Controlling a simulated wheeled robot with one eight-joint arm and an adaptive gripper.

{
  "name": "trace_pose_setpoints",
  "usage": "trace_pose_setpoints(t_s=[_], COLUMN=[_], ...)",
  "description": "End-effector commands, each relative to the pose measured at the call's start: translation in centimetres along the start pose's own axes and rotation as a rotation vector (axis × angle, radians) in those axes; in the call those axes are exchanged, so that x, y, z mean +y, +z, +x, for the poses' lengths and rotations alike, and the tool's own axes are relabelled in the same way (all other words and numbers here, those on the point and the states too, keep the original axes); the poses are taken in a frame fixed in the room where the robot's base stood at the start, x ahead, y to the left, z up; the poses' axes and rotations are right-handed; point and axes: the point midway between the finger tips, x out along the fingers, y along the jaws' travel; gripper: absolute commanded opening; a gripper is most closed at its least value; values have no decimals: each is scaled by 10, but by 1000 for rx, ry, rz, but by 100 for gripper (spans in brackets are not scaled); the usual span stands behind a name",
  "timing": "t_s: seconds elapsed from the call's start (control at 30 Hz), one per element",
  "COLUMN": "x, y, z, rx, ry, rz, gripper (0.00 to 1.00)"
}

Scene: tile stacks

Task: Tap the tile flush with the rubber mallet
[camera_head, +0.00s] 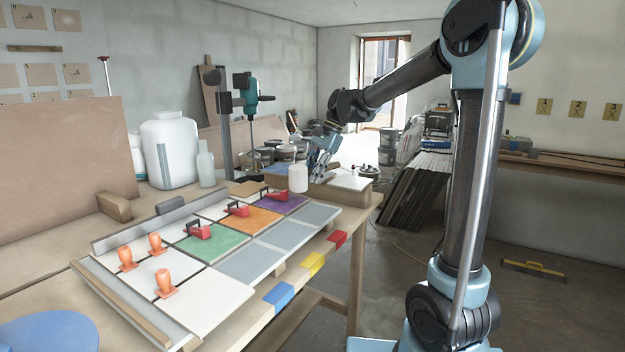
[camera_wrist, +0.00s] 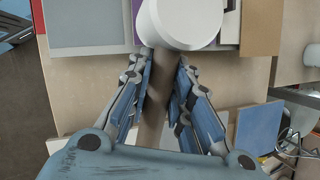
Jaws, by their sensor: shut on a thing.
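My gripper (camera_head: 319,158) is shut on the rubber mallet, whose brown handle shows between the fingers (camera_wrist: 162,68) in the wrist view. The white mallet head (camera_head: 298,178) is beyond the fingertips, near the far end of the tiled panel; it also shows in the wrist view (camera_wrist: 182,20). The panel has white tiles (camera_head: 208,290), a green tile (camera_head: 212,243), an orange tile (camera_head: 250,219), a purple tile (camera_head: 285,204) and grey tiles (camera_head: 284,234). The mallet head hides part of the purple tile in the wrist view. I cannot tell which tile stands proud.
Red-handled tools (camera_head: 200,231) and orange suction-cup-like pieces (camera_head: 166,283) stand on the tiles. A metal straightedge (camera_head: 140,228) lines the panel's back. A white jug (camera_head: 170,150) and a bottle (camera_head: 205,165) stand behind. Blue, yellow and red blocks (camera_head: 312,264) mark the bench's front edge.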

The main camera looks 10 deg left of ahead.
Motion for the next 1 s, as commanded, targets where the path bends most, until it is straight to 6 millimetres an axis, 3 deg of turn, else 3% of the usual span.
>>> trace_pose_setpoints(t_s=[0.37, 0.8, 1.0], x=[0, 5, 6], y=[0, -11, -11], z=[1, 27, 27], rx=[0, 0, 0], ry=[0, 0, 0], rz=[0, 0, 0], gripper=[0, 0, 0])
